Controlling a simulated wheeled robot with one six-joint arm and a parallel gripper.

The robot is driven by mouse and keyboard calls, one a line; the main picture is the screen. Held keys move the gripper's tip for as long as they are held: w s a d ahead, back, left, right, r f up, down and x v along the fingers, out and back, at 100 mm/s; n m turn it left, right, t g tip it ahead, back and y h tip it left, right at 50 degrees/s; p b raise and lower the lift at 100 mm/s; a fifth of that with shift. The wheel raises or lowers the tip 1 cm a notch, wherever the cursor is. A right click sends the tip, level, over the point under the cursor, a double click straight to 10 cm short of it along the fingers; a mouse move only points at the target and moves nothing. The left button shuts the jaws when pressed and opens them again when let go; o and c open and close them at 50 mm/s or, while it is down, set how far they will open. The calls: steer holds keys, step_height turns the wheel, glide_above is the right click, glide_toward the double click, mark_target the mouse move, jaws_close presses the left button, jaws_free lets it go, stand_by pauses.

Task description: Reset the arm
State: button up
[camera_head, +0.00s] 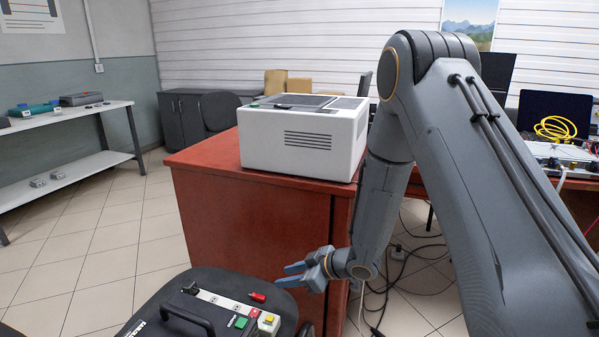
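My gripper (281,275) is at the lower middle of the head camera view, at the end of my bent grey arm. Its two blue fingers point left and are apart, with nothing seen between them. In the picture it appears just above and right of a black case (232,282). I cannot tell its exact height over the case. A red piece (257,297) lies on the case to the left of and below the fingers. My upper arm hides part of the right side.
A white box-shaped machine (303,137) stands on a red desk (255,222) behind my gripper. A shelf table (60,117) stands at the far left. Cables (405,250) lie on the floor behind my forearm. A yellow coil (555,128) is at right. Tiled floor is free at left.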

steer(key=s+d+r+m+t+h, duration=0.1)
steer(key=s+d+r+m+h, duration=0.2)
steer(key=d+r+m+h, duration=0.7)
steer(key=s+d+r+g, duration=0.15)
steer(key=s+r, duration=0.25)
steer(key=s, duration=0.5)
steer(key=s+d+r+g+y, duration=0.1)
steer(key=s+r+g, duration=0.3)
steer(key=s, duration=0.5)
steer(key=s+d+r+g, duration=0.1)
steer(key=s+r, duration=0.4)
steer(key=s, duration=0.5)
steer(key=d+r+m+p, duration=0.3)
steer(key=d+r+p, duration=0.6)
steer(key=p, duration=0.8)
steer(key=shift+w+d+r+h, duration=0.15)
steer(key=shift+w+d+h, duration=0.1)
steer(key=shift+w+h, duration=0.1)
steer(key=shift+t, duration=0.25)
steer(key=shift+c, duration=0.3)
